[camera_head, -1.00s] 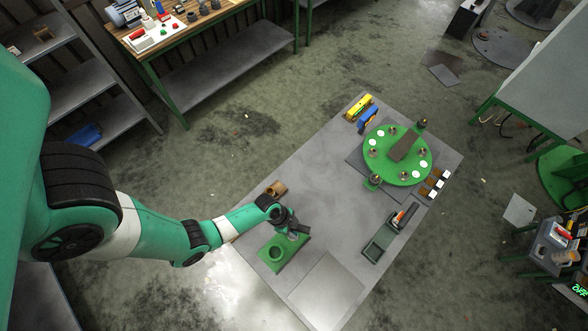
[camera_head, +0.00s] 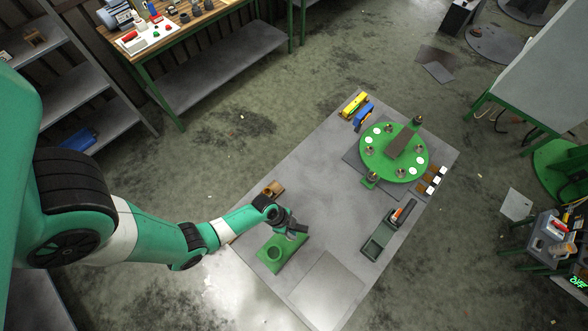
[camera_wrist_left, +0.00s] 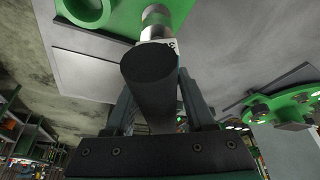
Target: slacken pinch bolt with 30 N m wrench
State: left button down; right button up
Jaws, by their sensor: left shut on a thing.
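My left gripper (camera_head: 292,228) is over the back edge of a green block with a raised ring (camera_head: 275,253) on the grey table. In the left wrist view it (camera_wrist_left: 158,110) is shut on a dark round handle, the wrench (camera_wrist_left: 150,68), seen end-on. Beyond the handle are a white label with partly hidden marks and a metal shaft with a green band. The shaft's far end overlaps the green block (camera_wrist_left: 125,18); I cannot tell if it touches. The pinch bolt cannot be made out. My right gripper is not in view.
A round green turntable (camera_head: 412,166) with several small fittings stands on the table's far part. A dark green tray (camera_head: 374,248) lies at the right edge. Brown parts (camera_head: 272,188) lie behind my gripper. The table's middle (camera_head: 330,190) is clear.

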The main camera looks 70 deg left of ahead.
pick_arm(q)
jog(key=shift+f+b, duration=1.4)
jog(key=shift+f, duration=0.1)
jog(key=shift+w+a+r+n+y, duration=0.1)
jog(key=shift+n+y, duration=0.25)
jog(key=shift+n, duration=0.6)
jog(key=shift+w+a+n+y, duration=0.1)
jog(key=shift+n+y, duration=0.25)
jog(key=shift+n, duration=0.6)
jog(key=shift+a+n+t+y, duration=0.1)
jog(key=shift+n+t+y, duration=0.4)
jog(key=shift+n, duration=1.2)
jog(key=shift+s+a+n+g+y, duration=0.15)
jog(key=shift+n+y, duration=0.35)
jog(key=shift+n, duration=0.55)
jog(key=shift+w+a+n+g+y, duration=0.1)
jog(key=shift+n+g+y, duration=0.3)
jog(key=shift+n, duration=0.65)
jog(key=shift+s, duration=0.1)
jog(key=shift+n, duration=0.4)
